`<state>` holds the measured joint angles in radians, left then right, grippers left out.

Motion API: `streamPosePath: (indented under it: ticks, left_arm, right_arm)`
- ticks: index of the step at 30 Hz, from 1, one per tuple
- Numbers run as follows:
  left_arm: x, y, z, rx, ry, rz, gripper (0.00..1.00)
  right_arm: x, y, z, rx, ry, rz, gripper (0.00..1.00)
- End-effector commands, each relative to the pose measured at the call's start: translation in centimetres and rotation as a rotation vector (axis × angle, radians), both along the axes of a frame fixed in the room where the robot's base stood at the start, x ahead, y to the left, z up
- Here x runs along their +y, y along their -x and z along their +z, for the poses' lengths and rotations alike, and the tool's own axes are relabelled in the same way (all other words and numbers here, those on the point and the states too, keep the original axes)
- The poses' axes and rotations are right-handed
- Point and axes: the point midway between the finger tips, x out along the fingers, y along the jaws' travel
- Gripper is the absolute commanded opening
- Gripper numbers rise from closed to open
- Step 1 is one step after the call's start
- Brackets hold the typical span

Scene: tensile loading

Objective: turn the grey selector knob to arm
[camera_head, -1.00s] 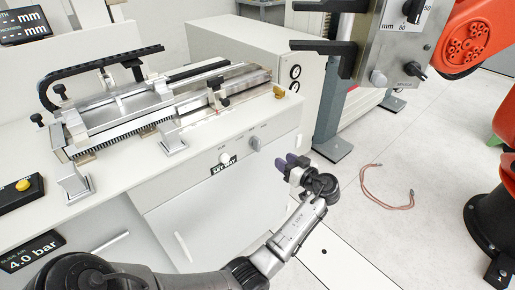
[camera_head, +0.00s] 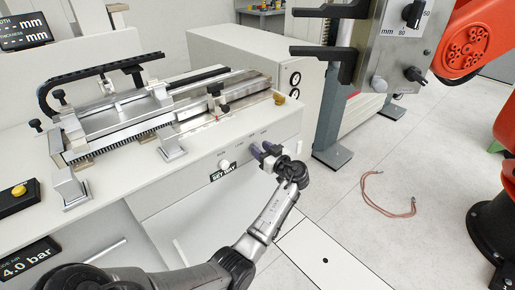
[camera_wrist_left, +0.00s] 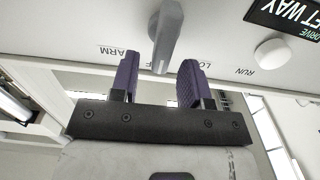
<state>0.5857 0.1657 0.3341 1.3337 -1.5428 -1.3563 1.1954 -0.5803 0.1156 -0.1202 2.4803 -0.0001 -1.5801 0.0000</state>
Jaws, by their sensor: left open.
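The grey selector knob (camera_wrist_left: 167,38) shows in the left wrist view on the white front panel, as a lever-shaped handle. Printed labels stand beside it: ARM to its left, a partly covered one behind it, and one starting LO to its right. My left gripper (camera_head: 264,151) is at the cabinet front in the head view and covers the knob there. In the left wrist view the open gripper (camera_wrist_left: 160,82) has one purple finger on each side of the knob's free end. I see gaps on both sides. My right gripper is not in view.
A round white button (camera_head: 224,164) labelled RUN sits left of the knob, by a black DRIVE sign (camera_head: 223,171). A slide fixture (camera_head: 130,108) covers the bench top. A red-brown cable (camera_head: 388,200) lies on the floor; an orange arm (camera_head: 465,50) stands at right.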

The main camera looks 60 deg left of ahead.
Motion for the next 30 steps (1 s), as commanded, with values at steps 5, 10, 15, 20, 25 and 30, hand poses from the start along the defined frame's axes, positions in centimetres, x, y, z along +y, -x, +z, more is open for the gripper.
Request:
streamPosePath:
  ticks: [5,10,15,20,25,30]
  left_arm:
    - [1.7,0.2,0.0,0.0,0.0,0.0,0.43]
    - [2.3,0.3,0.0,0.0,0.001,0.0,0.43]
    - [2.3,0.4,0.0,0.0,0.001,0.0,0.43]
    - [2.3,0.4,0.0,0.0,0.001,0.0,0.4]
    - [2.3,0.4,0.0,0.0,0.001,0.0,0.23]
    - [2.3,0.4,0.0,0.0,0.001,0.0,0.08]
  right_arm:
    - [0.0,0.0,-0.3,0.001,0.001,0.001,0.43]
    - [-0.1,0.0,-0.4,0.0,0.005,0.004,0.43]
    - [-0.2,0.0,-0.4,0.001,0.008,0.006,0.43]
    - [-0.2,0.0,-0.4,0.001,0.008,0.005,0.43]
    - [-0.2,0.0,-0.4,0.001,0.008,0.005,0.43]
    - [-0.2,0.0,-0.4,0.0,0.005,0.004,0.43]
